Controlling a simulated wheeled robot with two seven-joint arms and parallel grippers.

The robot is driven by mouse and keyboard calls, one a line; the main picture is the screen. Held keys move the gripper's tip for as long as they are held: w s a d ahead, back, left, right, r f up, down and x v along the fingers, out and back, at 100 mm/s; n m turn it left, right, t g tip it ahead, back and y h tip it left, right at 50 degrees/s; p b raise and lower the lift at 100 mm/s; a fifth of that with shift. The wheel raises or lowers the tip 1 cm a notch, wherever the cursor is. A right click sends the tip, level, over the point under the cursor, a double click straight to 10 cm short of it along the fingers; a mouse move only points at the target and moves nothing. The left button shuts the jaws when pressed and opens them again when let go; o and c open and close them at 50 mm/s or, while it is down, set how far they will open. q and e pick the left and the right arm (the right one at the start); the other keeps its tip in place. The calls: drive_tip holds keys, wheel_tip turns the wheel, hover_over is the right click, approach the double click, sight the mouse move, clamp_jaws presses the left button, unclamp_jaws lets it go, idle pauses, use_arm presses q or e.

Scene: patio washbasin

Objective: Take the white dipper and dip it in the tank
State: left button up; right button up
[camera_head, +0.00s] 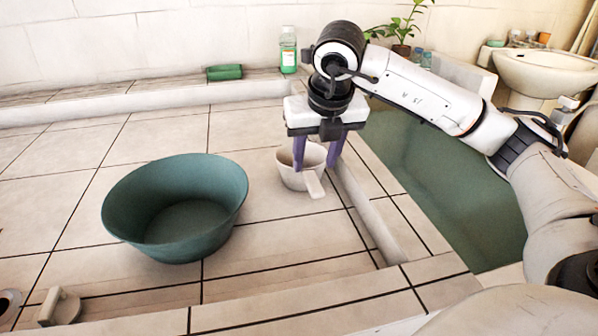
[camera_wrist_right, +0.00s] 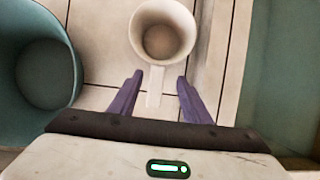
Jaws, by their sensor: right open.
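The white dipper (camera_head: 290,178) stands upright on the tiled ledge, its flat handle pointing toward the front of the head view. My right gripper (camera_head: 318,158) is open above the dipper, with its purple fingers pointing down. In the right wrist view the dipper (camera_wrist_right: 162,38) is ahead of the open fingers (camera_wrist_right: 153,82), and its handle (camera_wrist_right: 155,85) reaches back between them. I cannot tell whether they touch it. The tank (camera_head: 430,165) of dark green water lies right of the ledge, behind my right arm. My left gripper is not in view.
A large green basin (camera_head: 175,205) stands left of the dipper. A raised tile rim (camera_head: 380,215) runs between dipper and tank. A green bottle (camera_head: 288,50), a green block (camera_head: 224,72) and a potted plant (camera_head: 402,45) are at the back. A white washbasin (camera_head: 545,72) is far right.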

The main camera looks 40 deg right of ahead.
sight(310, 174)
drive_tip(key=x, duration=0.4)
drive_tip(key=b+x, duration=0.1)
drive_tip(key=x, duration=0.1)
drive_tip(key=shift+w+a+f, duration=0.15)
drive_tip(key=shift+a+f, duration=0.05)
clamp_jaws()
